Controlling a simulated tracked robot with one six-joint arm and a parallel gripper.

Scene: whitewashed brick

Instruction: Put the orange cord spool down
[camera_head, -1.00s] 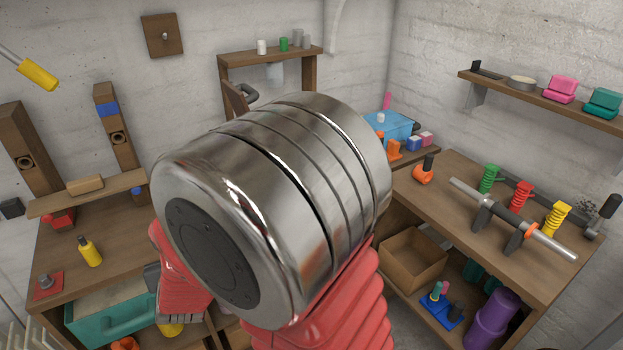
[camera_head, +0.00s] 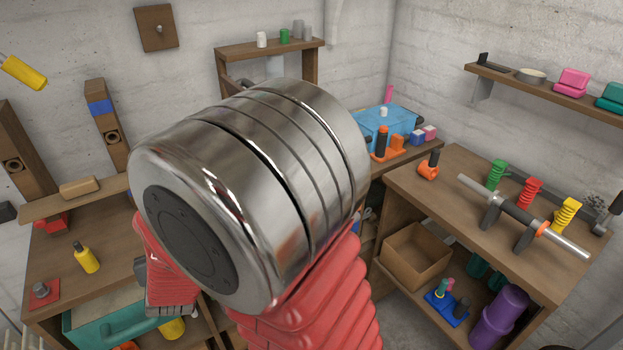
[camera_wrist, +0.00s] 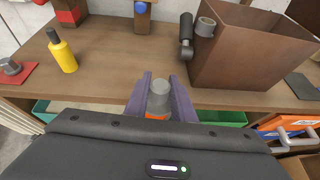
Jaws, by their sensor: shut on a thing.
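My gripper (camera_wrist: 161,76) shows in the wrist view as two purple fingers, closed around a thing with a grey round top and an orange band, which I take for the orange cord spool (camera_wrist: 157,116). Its lower part is hidden by the dark wrist housing. It appears at the front edge of a wooden bench (camera_wrist: 110,75); I cannot tell whether it touches anything. In the head view my large metal and red arm hides the gripper and the held thing.
On the bench stand a yellow bottle (camera_wrist: 62,52), a grey knob on a red plate (camera_wrist: 12,68), a dark cylinder (camera_wrist: 187,30) and a brown open bin (camera_wrist: 250,50). The bench's middle is clear. A right-hand table (camera_head: 440,190) holds a metal rod and coloured springs.

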